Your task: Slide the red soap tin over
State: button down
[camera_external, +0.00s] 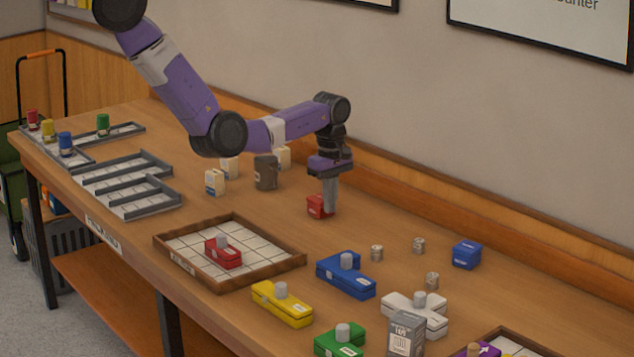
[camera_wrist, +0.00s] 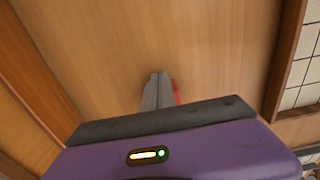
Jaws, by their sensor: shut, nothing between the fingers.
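The red soap tin (camera_external: 316,206) is a small red box on the wooden table, towards the wall side, with a pale label on its front. My gripper (camera_external: 331,211) is shut and empty, pointing down just right of the tin, with its fingertips low near the table. In the wrist view the shut fingers (camera_wrist: 157,90) hide most of the tin, and only a red sliver (camera_wrist: 177,92) shows at their right. I cannot tell whether fingers and tin touch.
A wood-rimmed tiled tray (camera_external: 165,248) holding a red knobbed block (camera_external: 223,252) lies nearer the front. A dark grey canister (camera_external: 265,172) and small cream containers (camera_external: 215,182) stand left of the tin. A blue box (camera_external: 466,254) and small metal weights (camera_external: 377,253) stand to the right.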

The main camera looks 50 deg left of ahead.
aim_at(320, 198)
jog(key=a, duration=0.7)
jog(key=shift+a, duration=0.4)
jog(key=shift+d+p, duration=0.4)
jog(key=shift+d, duration=0.1)
jog(key=d, duration=0.3)
jog(key=shift+p, duration=0.35)
notch_tip(320, 198, up, 10)
jog(key=b, duration=0.1)
